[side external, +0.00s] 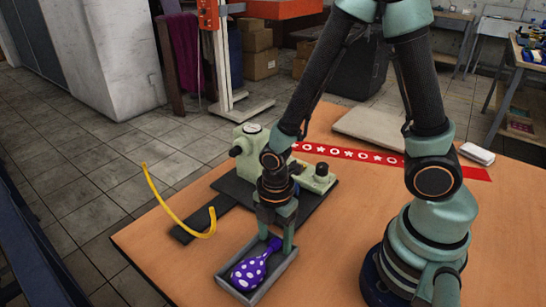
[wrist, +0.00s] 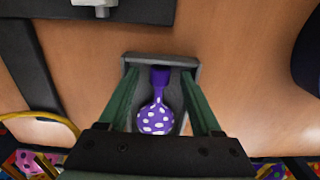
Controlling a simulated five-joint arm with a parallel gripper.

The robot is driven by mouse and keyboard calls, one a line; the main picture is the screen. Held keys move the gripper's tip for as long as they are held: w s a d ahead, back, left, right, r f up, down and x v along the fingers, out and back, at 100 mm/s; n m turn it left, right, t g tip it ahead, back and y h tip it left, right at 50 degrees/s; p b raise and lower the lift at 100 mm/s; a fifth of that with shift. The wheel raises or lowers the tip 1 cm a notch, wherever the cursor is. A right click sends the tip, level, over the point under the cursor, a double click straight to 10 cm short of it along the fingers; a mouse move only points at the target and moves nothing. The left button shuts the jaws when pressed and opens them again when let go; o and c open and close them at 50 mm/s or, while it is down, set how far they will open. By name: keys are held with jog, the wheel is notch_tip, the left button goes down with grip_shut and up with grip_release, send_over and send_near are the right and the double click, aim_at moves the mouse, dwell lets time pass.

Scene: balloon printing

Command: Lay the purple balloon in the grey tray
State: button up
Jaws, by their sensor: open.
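The purple balloon (side external: 252,268) with white dots lies in the grey tray (side external: 291,263) near the front edge of the table. In the wrist view the balloon (wrist: 156,118) lies inside the tray (wrist: 187,62), its neck toward the top of the picture and its round end toward me. My gripper (side external: 278,240) is right above the tray, pointing down. In the wrist view my gripper's fingers (wrist: 162,80) are spread on either side of the balloon, apart from it. The tray's lower end is hidden behind my gripper.
A pale green machine (side external: 255,142) stands on a dark mat (side external: 232,187) behind the tray. A red patterned strip (side external: 400,161) and a white block (side external: 477,153) lie farther back. The table right of the tray is clear.

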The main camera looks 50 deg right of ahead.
jog(key=w+d+r+m+t, duration=0.1)
jog(key=d+r+m+t, duration=0.1)
jog(key=r+m, duration=0.7)
jog(key=w+d+r+m+t, duration=0.1)
jog(key=d+r+m+t, duration=0.2)
jog(key=r+m, duration=0.6)
notch_tip(320, 180, up, 6)
jog(key=d, duration=0.2)
jog(key=shift+d+f+t, duration=0.15)
jog(key=shift+d+t, duration=0.15)
